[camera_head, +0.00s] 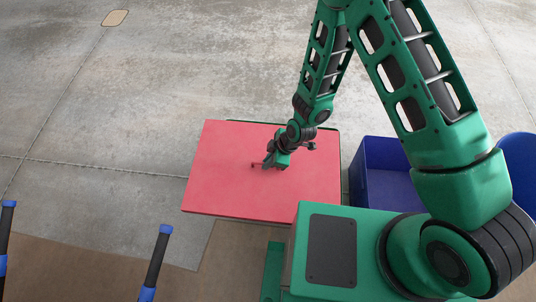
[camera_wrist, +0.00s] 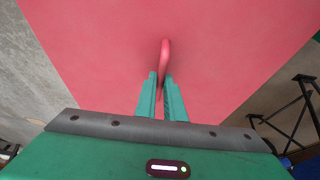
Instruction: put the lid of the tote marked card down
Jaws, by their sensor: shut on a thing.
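A flat red lid (camera_head: 225,180) lies roughly level in the head view, left of the blue tote. My gripper (camera_head: 266,165) is above its middle. In the wrist view the lid (camera_wrist: 90,50) fills most of the picture, and a raised red handle (camera_wrist: 165,48) stands up from it. The fingers of my gripper (camera_wrist: 161,78) are shut on this handle. A dark green edge shows just past the lid's far right side; what lies under the lid is mostly hidden. No card marking can be read in either view.
An open blue tote (camera_head: 385,185) stands right of the lid, partly behind my arm. Blue-topped dark posts (camera_head: 157,258) stand at the lower left. Bare concrete floor (camera_head: 100,100) is clear at the left and back. A black metal frame (camera_wrist: 290,120) shows at the right of the wrist view.

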